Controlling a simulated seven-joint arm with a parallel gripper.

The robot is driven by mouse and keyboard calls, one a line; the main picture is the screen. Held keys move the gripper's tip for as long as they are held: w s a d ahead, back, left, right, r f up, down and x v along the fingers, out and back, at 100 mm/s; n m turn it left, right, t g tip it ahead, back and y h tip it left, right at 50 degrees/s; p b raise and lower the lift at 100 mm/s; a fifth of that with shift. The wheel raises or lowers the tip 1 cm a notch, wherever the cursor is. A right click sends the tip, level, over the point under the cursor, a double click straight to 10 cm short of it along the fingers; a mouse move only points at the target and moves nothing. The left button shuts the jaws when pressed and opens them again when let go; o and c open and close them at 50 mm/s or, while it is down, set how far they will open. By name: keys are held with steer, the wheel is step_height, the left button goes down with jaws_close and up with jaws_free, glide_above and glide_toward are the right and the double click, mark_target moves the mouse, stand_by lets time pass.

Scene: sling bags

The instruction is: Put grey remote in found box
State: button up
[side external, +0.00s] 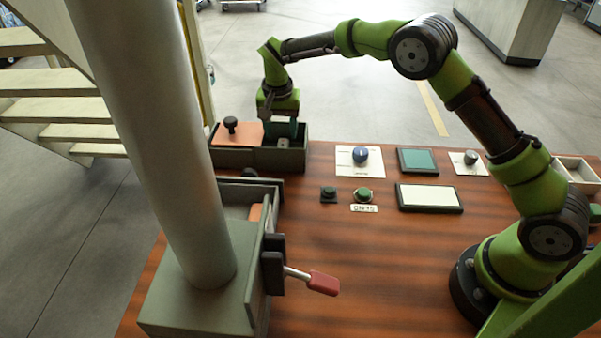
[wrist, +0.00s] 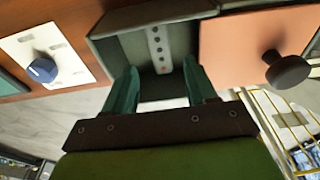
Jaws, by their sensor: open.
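A dark grey-green box (side external: 233,160) stands at the back left of the table, with an orange sliding lid (side external: 239,134) and black knob covering its left part. In the wrist view the open part of the box (wrist: 105,48) shows a grey remote (wrist: 158,45) with a row of small buttons inside it. A small grey piece of it seems to show in the side view (side external: 284,143). My gripper (wrist: 160,68) is open, its teal fingers apart over the open part with the remote between them in the picture. I cannot tell whether they touch it.
A grey column (side external: 165,150) and a second green-grey box (side external: 250,285) with a red-handled lever (side external: 322,283) stand at front left. A blue knob plate (side external: 360,160), screens (side external: 430,198) and buttons sit mid-table. A pale tray (side external: 577,172) is at right. The front middle is clear.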

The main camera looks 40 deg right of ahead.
steer(key=s+d+r+n+t+y, duration=0.2)
steer(key=s+r+t, duration=0.1)
steer(key=s+r, duration=1.4)
steer(key=s+n+t+y, duration=0.1)
steer(key=s+n+t, duration=0.2)
steer(key=s, duration=1.3)
steer(key=shift+d, duration=0.2)
steer(key=shift+r, duration=0.1)
